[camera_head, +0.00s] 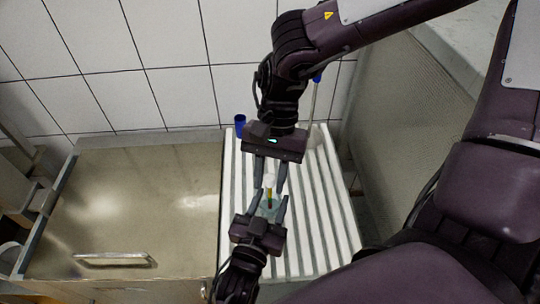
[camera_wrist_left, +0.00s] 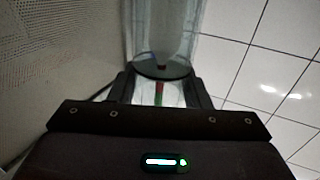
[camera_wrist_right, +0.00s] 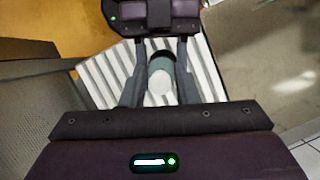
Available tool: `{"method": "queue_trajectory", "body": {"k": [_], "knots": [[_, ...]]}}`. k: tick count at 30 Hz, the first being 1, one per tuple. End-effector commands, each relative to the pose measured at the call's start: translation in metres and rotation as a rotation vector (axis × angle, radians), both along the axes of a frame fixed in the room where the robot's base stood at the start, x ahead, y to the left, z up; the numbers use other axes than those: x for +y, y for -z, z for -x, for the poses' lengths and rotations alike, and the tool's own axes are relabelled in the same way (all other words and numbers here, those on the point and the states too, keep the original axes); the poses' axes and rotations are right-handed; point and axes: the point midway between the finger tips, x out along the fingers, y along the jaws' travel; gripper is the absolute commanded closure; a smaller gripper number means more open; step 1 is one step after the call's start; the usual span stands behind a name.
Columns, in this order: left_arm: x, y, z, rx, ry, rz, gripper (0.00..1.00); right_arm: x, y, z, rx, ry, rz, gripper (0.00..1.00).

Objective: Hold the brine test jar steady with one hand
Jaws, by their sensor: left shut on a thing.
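The brine test jar (camera_head: 264,209) is a clear, greenish cylinder over the white slatted rack. My left gripper (camera_head: 268,206), the lower one in the head view, is shut on it. The left wrist view shows the clear jar (camera_wrist_left: 163,68) between the fingers, with a red and green strip inside. A white-topped piece with yellow and red parts (camera_head: 268,183) stands in the jar; its round white top also shows in the right wrist view (camera_wrist_right: 160,81). My right gripper (camera_head: 270,186) is open above the jar, its fingers on either side of the white top.
The white slatted rack (camera_head: 318,215) lies under both grippers. A blue cup (camera_head: 240,121) and a blue-topped rod (camera_head: 316,80) stand at its back. A metal surface with a handle (camera_head: 115,259) fills the left side. A grey panel (camera_head: 408,120) stands at the right.

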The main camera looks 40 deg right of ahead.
Motion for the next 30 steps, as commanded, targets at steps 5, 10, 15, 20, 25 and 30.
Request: {"method": "queue_trajectory", "body": {"k": [5,10,15,20,25,30], "knots": [[0.0,0.0,0.0,0.0,0.0,0.0,0.94,0.0,0.0,0.0,0.0,0.0,0.0,0.56],[0.0,0.0,0.0,0.0,0.0,0.0,0.94,0.0,0.0,0.0,0.0,0.0,0.0,0.56],[0.0,0.0,0.0,0.0,0.0,0.0,0.94,-0.003,-0.009,-0.003,-0.004,0.001,0.002,0.56],[0.0,0.0,0.0,0.0,0.0,0.0,0.94,-0.012,-0.036,-0.011,-0.007,0.001,0.002,0.56],[0.0,0.0,0.0,0.0,0.0,0.0,0.94,-0.023,-0.07,-0.02,-0.006,0.002,0.004,0.56],[0.0,0.0,0.0,0.0,0.0,0.0,0.94,-0.032,-0.096,-0.026,-0.004,0.001,0.004,0.56]]}}
